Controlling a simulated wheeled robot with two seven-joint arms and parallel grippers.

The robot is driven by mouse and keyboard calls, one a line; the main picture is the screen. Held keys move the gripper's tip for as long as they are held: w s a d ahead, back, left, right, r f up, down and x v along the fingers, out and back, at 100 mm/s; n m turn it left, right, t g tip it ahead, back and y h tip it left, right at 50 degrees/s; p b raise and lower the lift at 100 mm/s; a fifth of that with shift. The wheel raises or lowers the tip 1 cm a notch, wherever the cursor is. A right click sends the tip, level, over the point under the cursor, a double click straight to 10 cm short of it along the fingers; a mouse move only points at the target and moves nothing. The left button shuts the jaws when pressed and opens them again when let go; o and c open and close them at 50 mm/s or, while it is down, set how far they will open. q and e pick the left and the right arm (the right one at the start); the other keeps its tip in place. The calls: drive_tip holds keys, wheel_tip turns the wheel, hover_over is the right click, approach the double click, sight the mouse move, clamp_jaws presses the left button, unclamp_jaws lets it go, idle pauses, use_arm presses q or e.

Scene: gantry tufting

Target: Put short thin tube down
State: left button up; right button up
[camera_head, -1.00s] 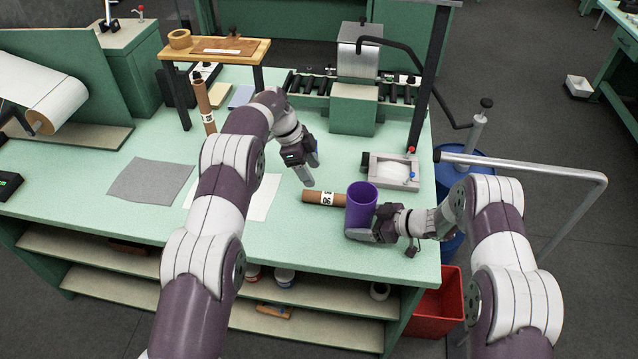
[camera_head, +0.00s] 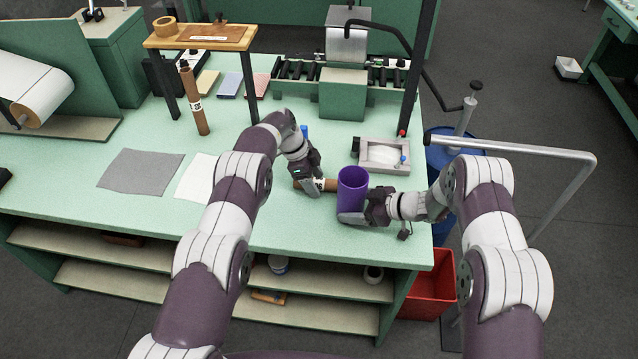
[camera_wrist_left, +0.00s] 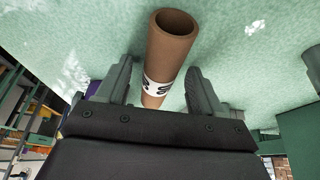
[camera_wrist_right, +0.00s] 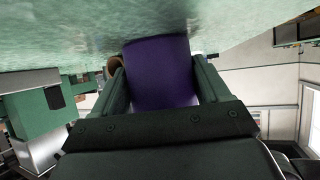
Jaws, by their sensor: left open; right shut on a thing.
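A short brown tube (camera_head: 331,185) with a black-and-white label lies on its side on the green table, left of a purple cup (camera_head: 352,188). My left gripper (camera_head: 317,188) is low over it. In the left wrist view the tube (camera_wrist_left: 168,45) lies between the open fingers, with a gap on each side. My right gripper (camera_head: 362,212) is shut on the upright purple cup, which fills the space between its fingers in the right wrist view (camera_wrist_right: 160,75). A longer brown tube (camera_head: 195,103) stands upright farther back left.
A grey sheet (camera_head: 140,172) and a white sheet (camera_head: 195,178) lie to the left. A framed tray (camera_head: 388,157) sits behind the cup. A wooden stand (camera_head: 200,36) and a roller unit (camera_head: 343,92) are at the back. The front table strip is clear.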

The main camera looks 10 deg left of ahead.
sight(314, 179)
use_arm(q)
drive_tip(key=c, duration=1.2)
drive_tip(key=shift+r, duration=0.15)
wheel_tip(314, 179, up, 10)
drive_tip(key=shift+f, duration=0.1)
